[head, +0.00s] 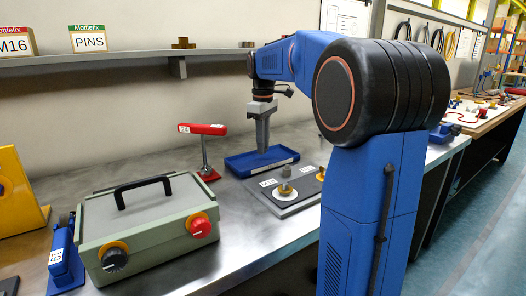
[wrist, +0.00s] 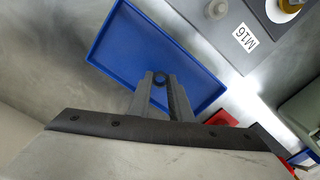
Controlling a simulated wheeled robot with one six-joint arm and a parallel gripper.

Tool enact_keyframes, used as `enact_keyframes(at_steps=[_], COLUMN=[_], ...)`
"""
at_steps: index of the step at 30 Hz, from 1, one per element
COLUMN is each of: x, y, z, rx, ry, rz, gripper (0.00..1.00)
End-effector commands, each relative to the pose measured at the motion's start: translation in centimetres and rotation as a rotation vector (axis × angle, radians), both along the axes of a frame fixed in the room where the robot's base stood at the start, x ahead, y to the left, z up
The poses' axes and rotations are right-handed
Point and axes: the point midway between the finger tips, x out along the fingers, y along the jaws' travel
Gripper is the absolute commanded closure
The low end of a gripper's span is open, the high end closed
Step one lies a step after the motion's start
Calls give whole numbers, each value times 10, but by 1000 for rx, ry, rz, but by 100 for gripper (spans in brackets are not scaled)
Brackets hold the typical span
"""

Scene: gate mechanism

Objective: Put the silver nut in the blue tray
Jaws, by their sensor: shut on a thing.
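My gripper (head: 263,150) points down over the blue tray (head: 240,168), with its fingertips close above the tray floor. The tray (wrist: 120,45) lies behind the fingers and otherwise looks empty. I cannot tell whether the nut touches the tray floor.
A grey board (head: 290,203) with labels, a post and a white disc stands just in front of the tray. A red-handled lever (head: 203,130) is left of the tray. A green box (head: 148,225) with a black handle and knobs stands front left. A shelf (head: 120,65) runs behind.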

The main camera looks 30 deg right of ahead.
Motion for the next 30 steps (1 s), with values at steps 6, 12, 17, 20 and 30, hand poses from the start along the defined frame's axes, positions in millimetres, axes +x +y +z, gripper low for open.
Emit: enact_keyframes(at_steps=[6, 12, 17, 20, 30], x=[0, 0, 0, 0, 0], y=[0, 0, 0, 0, 0], z=[-25, -26, -28, -28, -26], rx=[0, 0, 0, 0, 0], ry=[0, 0, 0, 0, -1], rz=[0, 0, 0, 0, 0], gripper=[100, 100, 100, 63, 63])
